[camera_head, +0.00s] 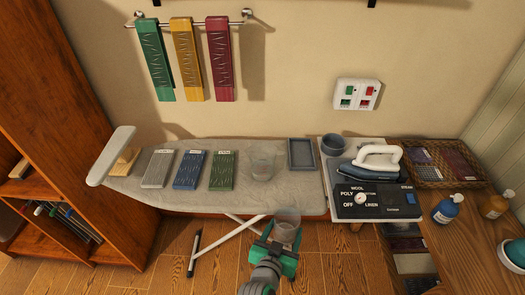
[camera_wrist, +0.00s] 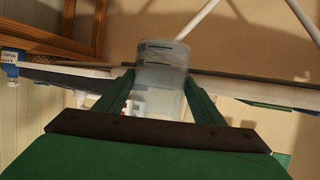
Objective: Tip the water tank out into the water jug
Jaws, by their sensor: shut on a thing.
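My gripper (camera_head: 284,240) is shut on a clear, greyish container, which I take to be the water tank (camera_head: 287,224). The tank looks upright, in front of the ironing board's near edge. In the wrist view, the tank (camera_wrist: 161,70) sits between the two green fingers (camera_wrist: 160,100). I cannot tell whether it has water in it. Another clear vessel, which I take to be the water jug (camera_head: 263,162), stands upright on the ironing board, beyond the tank and a little to its left. The two vessels are apart.
The ironing board (camera_head: 190,203) also carries grey, blue and green folded cloths (camera_head: 189,170) and a grey tray (camera_head: 301,154). At right are a control panel (camera_head: 376,203), an iron (camera_head: 372,163) and a small grey pot (camera_head: 333,144). Bottles (camera_head: 447,209) stand further right.

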